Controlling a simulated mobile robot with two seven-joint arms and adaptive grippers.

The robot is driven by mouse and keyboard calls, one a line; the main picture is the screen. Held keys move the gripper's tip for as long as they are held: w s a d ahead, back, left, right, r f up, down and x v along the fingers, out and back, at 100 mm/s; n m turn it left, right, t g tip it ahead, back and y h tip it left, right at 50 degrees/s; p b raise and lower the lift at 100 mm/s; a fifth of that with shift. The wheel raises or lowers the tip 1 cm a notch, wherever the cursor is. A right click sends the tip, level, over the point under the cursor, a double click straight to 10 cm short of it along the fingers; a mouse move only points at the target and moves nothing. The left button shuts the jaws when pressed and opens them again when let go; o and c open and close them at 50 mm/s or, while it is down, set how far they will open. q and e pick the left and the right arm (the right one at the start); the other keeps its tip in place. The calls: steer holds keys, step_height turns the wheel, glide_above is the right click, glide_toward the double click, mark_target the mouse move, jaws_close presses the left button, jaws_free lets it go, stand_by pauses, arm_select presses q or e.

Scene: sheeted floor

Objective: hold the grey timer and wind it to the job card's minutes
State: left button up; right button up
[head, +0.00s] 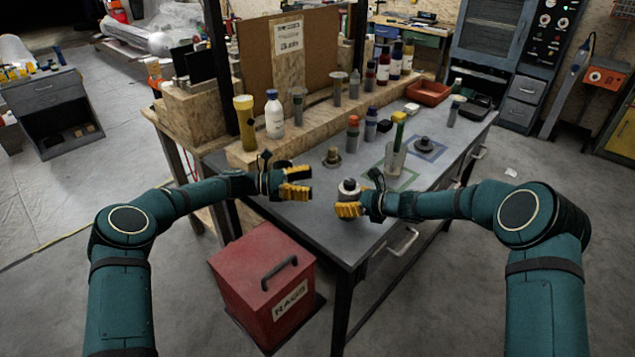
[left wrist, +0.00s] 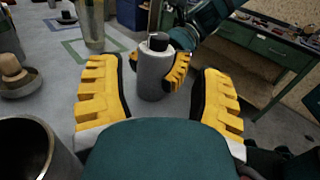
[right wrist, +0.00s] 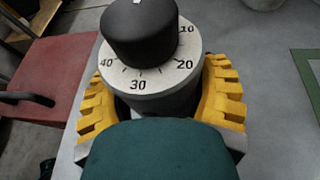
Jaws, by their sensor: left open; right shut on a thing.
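The grey timer (head: 349,187) stands upright near the bench's front edge. My right gripper (head: 348,209) is shut around its body. In the right wrist view the timer's white dial (right wrist: 138,78) shows 10, 20, 30 and 40. Its black knob (right wrist: 140,30) hides the far part of the dial, and a small white mark shows at the knob's far edge. My left gripper (head: 298,183) is open and empty, left of the timer. In the left wrist view the timer (left wrist: 153,76) shows beyond the open fingers. A white card (head: 288,37) is on the back board; its print is too small to read.
A glass (head: 395,160) with a yellow-green item stands right of the timer. A wooden-knobbed piece (head: 332,158) is behind it. Bottles, including a white one (head: 273,114), line the back. A red box (head: 265,285) stands on the floor in front.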

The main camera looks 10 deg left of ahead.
arm_select(q)
steer(key=s+d+r+m+g+y, duration=0.15)
steer(key=d+r, duration=0.25)
steer(key=d, duration=0.6)
steer(key=s+d+r+m+g+y, duration=0.1)
steer(key=s+d+r+g+y, duration=0.2)
steer(key=d, duration=0.7)
steer(key=n+t+y, duration=0.4)
steer(key=n+y, duration=0.4)
steer(key=y, duration=0.2)
glide_toward(350, 181)
steer(key=shift+m+h, duration=0.25)
steer(key=x, duration=1)
steer(key=shift+s+a, duration=0.1)
steer(key=shift+a, duration=0.1)
jaws_close()
